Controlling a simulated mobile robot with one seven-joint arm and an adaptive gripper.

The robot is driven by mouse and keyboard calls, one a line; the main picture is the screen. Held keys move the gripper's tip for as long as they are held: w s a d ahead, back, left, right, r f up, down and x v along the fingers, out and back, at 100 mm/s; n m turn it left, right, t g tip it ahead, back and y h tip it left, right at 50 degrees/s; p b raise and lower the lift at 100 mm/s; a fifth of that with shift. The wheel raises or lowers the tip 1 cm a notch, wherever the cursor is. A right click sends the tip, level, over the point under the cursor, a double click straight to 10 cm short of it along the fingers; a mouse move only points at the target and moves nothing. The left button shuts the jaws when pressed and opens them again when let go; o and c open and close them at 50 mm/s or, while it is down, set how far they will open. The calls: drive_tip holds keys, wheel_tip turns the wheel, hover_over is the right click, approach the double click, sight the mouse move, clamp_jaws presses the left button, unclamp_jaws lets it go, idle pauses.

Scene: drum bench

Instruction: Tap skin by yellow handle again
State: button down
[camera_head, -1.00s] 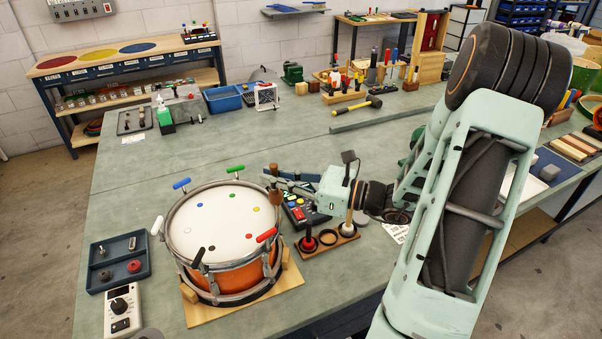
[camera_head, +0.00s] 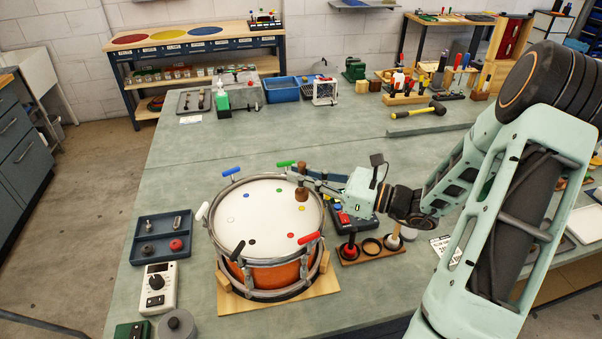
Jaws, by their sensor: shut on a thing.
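The drum (camera_head: 268,270) has an orange shell and a pale skin (camera_head: 262,217) with small coloured dots near its edge. A yellow dot (camera_head: 302,209) lies at the skin's right side. Blue (camera_head: 231,172), green (camera_head: 286,163), red (camera_head: 308,238), black (camera_head: 236,250) and white (camera_head: 202,210) handles show around the rim. I cannot make out the yellow handle; my gripper covers that part of the rim. My gripper (camera_head: 305,178) is shut on a brown wooden mallet (camera_head: 301,194), held upright. Its lower end appears over the skin by the yellow dot; I cannot tell whether it touches.
A wooden holder (camera_head: 372,251) with red and white knobbed tools stands right of the drum. A dark tray (camera_head: 160,238) and a white meter (camera_head: 158,287) lie to the left. A yellow-handled hammer (camera_head: 418,112) lies behind.

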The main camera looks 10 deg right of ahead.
sight(305, 189)
wheel_tip(305, 189, down, 4)
drive_tip(key=b, duration=0.3)
wheel_tip(305, 189, up, 5)
drive_tip(key=p, duration=0.4)
drive_tip(key=shift+r+p, duration=0.15)
drive_tip(key=shift+p, duration=0.2)
drive_tip(key=shift+r, duration=0.15)
idle(0.8)
